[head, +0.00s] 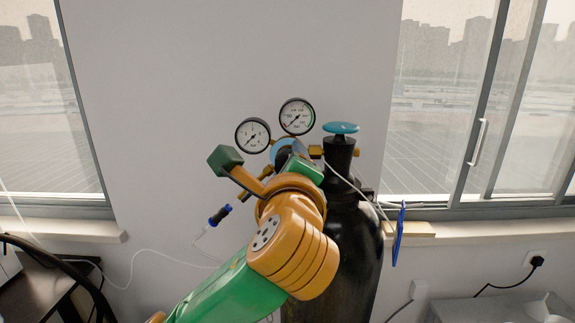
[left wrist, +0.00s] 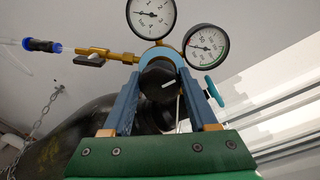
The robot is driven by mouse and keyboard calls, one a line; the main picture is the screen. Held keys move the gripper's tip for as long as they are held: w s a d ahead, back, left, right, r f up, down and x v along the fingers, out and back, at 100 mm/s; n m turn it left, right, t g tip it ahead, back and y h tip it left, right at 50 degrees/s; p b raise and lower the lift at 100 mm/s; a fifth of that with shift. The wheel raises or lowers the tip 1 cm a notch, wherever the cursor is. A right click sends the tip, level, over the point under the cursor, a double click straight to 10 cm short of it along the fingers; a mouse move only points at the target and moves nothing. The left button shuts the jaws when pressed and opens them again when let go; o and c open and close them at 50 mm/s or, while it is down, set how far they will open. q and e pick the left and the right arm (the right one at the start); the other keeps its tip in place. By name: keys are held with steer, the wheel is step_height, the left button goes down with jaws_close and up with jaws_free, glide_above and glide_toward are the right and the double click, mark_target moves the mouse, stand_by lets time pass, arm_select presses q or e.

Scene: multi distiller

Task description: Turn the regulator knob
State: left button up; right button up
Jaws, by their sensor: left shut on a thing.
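The regulator knob (left wrist: 158,82) is black with a white mark on its face. It sits below two round gauges in the left wrist view. My left gripper (left wrist: 159,76) has one blue finger on each side of the knob and is shut on it. In the head view my left gripper (head: 288,156) is at the regulator, and my wrist hides the knob. The gauges there are a left gauge (head: 253,135) and a right gauge (head: 297,116). My right gripper is in neither view.
The regulator is on a tall black gas cylinder (head: 352,235) with a blue valve handwheel (head: 341,128) on top. A blue-ended hose fitting (head: 220,215) hangs left of my wrist. A thin pale tube runs from it. Windows stand on both sides.

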arm_select(q)
steer(key=shift+f, duration=0.2)
steer(key=o, duration=1.2)
steer(key=shift+c, duration=0.2)
steer(key=shift+o, duration=1)
steer(key=shift+w+d, duration=0.1)
steer(key=shift+w, duration=0.2)
steer(key=s+b, duration=0.4)
steer(key=s, duration=0.3)
steer(key=shift+r, duration=0.25)
